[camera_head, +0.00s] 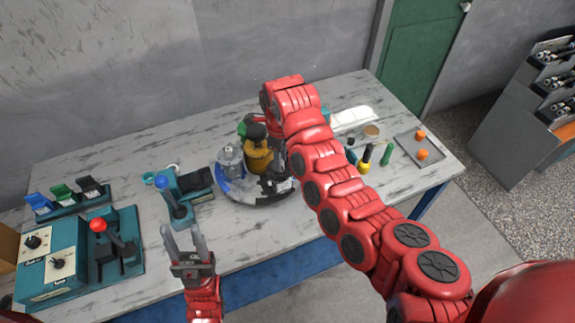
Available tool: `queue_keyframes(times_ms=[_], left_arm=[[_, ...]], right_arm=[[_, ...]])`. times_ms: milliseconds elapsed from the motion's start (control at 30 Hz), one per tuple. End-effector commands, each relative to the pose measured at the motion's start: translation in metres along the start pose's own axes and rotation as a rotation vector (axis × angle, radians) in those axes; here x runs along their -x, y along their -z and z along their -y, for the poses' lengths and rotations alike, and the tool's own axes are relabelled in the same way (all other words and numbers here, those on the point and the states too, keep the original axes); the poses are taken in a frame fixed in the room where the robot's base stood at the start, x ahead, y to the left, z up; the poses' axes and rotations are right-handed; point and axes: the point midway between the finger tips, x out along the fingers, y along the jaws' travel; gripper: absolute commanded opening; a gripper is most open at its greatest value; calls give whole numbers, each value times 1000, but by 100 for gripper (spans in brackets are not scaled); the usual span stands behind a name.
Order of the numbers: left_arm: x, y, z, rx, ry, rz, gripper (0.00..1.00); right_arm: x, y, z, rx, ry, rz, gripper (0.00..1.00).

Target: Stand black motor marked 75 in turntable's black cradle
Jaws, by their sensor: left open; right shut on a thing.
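The round turntable (250,197) stands near the middle of the table, with a dark top and a blue section at its left. A clear silvery motor (230,160) and a yellow motor with a dark top (257,156) stand on it, with a green one (242,128) behind. A black motor-like shape (276,182) is at the turntable's front right, partly covered by my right arm. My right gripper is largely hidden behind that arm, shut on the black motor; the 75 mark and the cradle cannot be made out. My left gripper (182,232) is open and empty at the table's front edge.
A teal control box (45,263) and colored bins (65,197) are at far left. Bottles (365,160) and a grey tray with orange pieces (418,148) are at right. The back left table is clear.

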Motion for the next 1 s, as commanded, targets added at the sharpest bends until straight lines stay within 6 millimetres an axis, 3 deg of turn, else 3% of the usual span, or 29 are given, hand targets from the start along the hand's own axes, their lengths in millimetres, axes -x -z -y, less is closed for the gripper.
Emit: queue_keyframes(times_ms=[267, 300, 400, 767, 1000], left_arm=[[-6, 1, 0, 0, 0, 0, 50], [10, -2, 0, 0, 0, -1, 50], [22, -4, -1, 0, 0, 0, 50], [36, -6, -2, 0, 0, 0, 50], [57, -10, -3, 0, 0, 0, 50]], right_arm=[[2, -27, 11, 0, 3, 1, 0], [-10, -29, 13, 4, 8, -5, 0], [-12, -31, 17, 5, 13, -15, 0], [-9, -36, 21, 5, 12, -19, 0], [-8, -46, 21, 4, 10, -7, 0]])
